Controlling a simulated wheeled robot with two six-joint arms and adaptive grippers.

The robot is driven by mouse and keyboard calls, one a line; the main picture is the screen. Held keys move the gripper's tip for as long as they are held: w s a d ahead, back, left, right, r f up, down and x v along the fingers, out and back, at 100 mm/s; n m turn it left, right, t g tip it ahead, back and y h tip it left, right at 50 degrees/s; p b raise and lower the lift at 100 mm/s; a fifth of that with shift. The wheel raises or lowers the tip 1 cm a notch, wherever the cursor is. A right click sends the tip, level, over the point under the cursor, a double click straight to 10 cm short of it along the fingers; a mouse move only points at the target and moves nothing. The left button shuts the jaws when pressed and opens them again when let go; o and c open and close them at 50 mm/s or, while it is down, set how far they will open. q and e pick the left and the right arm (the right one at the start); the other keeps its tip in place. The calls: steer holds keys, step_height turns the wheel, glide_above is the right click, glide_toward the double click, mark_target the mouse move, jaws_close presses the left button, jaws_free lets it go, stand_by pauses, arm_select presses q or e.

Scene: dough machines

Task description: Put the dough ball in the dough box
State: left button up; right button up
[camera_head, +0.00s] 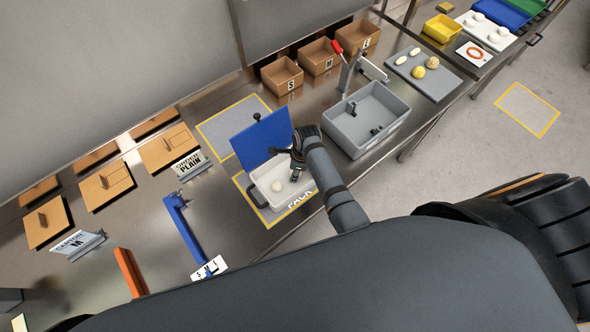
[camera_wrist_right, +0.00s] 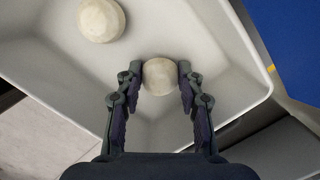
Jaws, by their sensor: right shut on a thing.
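The dough box (camera_head: 262,196) is a white open box with its blue lid (camera_head: 262,137) raised at the back. A pale dough ball (camera_head: 277,185) lies inside the box; it also shows at the upper left of the right wrist view (camera_wrist_right: 101,19). My right gripper (camera_head: 297,170) is over the right part of the box, pointing down. In the right wrist view, its fingers are shut on a second pale dough ball (camera_wrist_right: 160,77), seen against the box's inside. I cannot tell whether this held ball touches the box floor. My left gripper is out of view.
A grey bin (camera_head: 388,125) with dark items stands right of the box. Brown boxes (camera_head: 283,76) stand behind, and a grey board (camera_head: 437,80) with dough pieces lies farther right. Left are sign stands, a blue bar tool (camera_head: 186,232) and an orange bar (camera_head: 130,272).

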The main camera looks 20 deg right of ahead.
steer(key=o, duration=1.1)
steer(key=shift+o, duration=0.2)
steer(key=shift+r, duration=0.4)
step_height(320, 180, up, 11)
steer(key=d+b, duration=0.1)
steer(key=shift+s+d+r+b, duration=0.15)
steer(key=shift+s+d+b, duration=0.15)
steer(key=shift+s+b, duration=0.05)
steer(key=shift+s, duration=0.1)
